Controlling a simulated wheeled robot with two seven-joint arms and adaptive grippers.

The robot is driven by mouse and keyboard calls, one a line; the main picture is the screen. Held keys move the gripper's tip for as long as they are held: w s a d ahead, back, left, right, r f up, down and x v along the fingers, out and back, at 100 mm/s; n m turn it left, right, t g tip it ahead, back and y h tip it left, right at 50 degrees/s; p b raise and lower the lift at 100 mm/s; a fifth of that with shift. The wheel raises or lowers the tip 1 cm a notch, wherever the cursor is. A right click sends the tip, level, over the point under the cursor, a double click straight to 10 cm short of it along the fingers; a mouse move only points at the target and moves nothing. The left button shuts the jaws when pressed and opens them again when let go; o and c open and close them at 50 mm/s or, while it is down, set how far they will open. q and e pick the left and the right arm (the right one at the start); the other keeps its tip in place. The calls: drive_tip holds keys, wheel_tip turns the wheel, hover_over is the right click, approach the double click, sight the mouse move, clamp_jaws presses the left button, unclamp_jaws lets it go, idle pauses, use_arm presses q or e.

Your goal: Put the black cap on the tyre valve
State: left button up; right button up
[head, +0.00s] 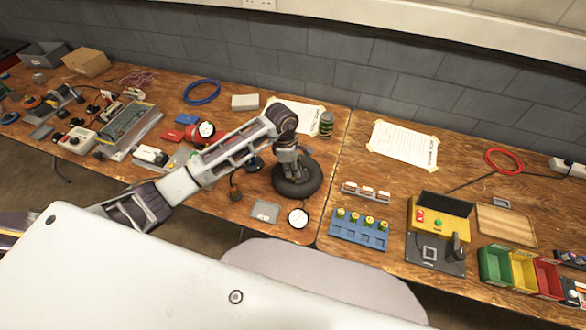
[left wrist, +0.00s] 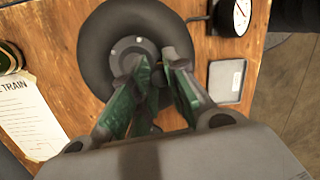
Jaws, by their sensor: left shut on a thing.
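The black tyre (head: 312,184) lies flat on the wooden workbench, and it also shows in the left wrist view (left wrist: 98,58) with its grey hub in the middle. My left gripper (head: 292,176) points down over the tyre. In the left wrist view its green-padded fingers (left wrist: 160,80) are close together over the hub's edge, shut on a small dark thing, likely the black cap, mostly hidden between the tips. The valve is hidden by the fingers, so I cannot tell whether the cap touches it. My right gripper is not in view.
A grey square tray (head: 265,211) and a round gauge (head: 298,217) lie in front of the tyre. A dark can (head: 326,124) stands behind it. A blue rack (head: 358,230) with several small parts and a yellow-black box (head: 440,220) stand to the right.

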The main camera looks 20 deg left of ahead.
use_arm(q)
drive_tip(key=shift+f+b, duration=0.3)
drive_tip(key=shift+f, duration=0.05)
drive_tip(key=shift+f+b, duration=0.4)
drive_tip(key=shift+f, duration=0.15)
idle(0.4)
drive_tip(key=shift+f+b, duration=0.35)
drive_tip(key=shift+f, duration=0.1)
drive_tip(key=o, duration=0.8)
drive_tip(key=shift+c, duration=0.2)
drive_tip(key=shift+r, duration=0.1)
wheel_tip(320, 180, up, 12)
drive_tip(key=a, duration=0.1)
drive_tip(key=shift+a, duration=0.4)
drive_tip(key=shift+f, duration=0.2)
idle(0.7)
